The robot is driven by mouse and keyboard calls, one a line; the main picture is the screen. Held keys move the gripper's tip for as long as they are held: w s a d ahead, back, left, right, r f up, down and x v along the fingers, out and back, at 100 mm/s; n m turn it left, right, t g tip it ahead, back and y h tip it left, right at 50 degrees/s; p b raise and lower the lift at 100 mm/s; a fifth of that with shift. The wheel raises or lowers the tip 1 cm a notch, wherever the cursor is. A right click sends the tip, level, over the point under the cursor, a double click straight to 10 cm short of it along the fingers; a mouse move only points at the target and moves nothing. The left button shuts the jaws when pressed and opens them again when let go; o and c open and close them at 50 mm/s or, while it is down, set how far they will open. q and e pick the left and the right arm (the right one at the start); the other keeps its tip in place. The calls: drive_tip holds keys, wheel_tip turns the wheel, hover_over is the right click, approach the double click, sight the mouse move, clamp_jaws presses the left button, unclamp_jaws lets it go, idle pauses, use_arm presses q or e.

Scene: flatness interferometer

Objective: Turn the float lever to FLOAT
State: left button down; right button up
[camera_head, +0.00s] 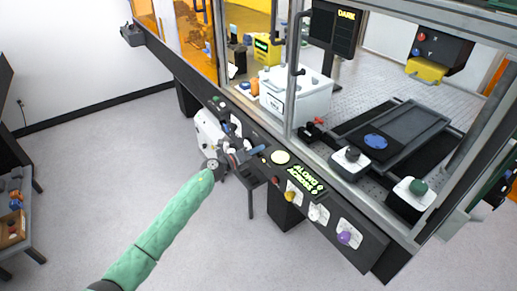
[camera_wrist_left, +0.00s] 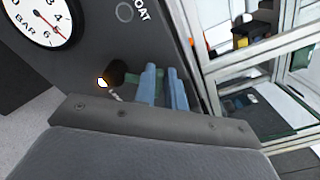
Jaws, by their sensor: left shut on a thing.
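The float lever (camera_wrist_left: 132,77) shows in the left wrist view as a short teal handle on a dark round hub. It is on a dark grey panel (camera_wrist_left: 92,42) bearing a partly cut-off label ending in "OAT". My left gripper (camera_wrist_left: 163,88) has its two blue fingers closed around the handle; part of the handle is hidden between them. In the head view my left gripper (camera_head: 252,152) is at the left part of the front control panel, and the lever cannot be made out clearly there. My right gripper is not in view.
A round BAR gauge (camera_wrist_left: 40,18) is beside the label. In the head view a lit ALONG/ACROSS display (camera_head: 307,181), a yellow knob (camera_head: 290,196) and a purple knob (camera_head: 344,237) lie to the right along the panel. A metal frame post (camera_head: 292,75) rises behind it.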

sight(260, 140)
use_arm(q)
drive_tip(key=n+p, duration=0.1)
drive_tip(key=w+a+n+p, duration=0.1)
drive_tip(key=n, duration=0.1)
drive_tip(key=w+n+p, duration=0.1)
drive_tip(key=n, duration=0.1)
drive_tip(key=shift+w+a+r, duration=0.1)
drive_tip(key=shift+a+r, duration=0.2)
drive_tip(key=shift+w+a+f+n+p, duration=0.1)
drive_tip(key=shift+w+a+n+p, duration=0.15)
drive_tip(key=shift+n, duration=0.4)
drive_tip(key=shift+w+a+f+n+p, duration=0.1)
drive_tip(key=shift+w+n+p, duration=0.15)
drive_tip(key=shift+n, duration=0.4)
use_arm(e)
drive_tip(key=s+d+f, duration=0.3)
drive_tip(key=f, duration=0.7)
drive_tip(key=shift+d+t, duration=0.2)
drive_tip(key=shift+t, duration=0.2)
use_arm(q)
drive_tip(key=shift+a, duration=0.1)
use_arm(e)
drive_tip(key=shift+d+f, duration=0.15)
use_arm(q)
drive_tip(key=c, duration=1.5)
unclamp_jaws()
drive_tip(key=shift+f, duration=0.1)
drive_tip(key=shift+o, duration=0.2)
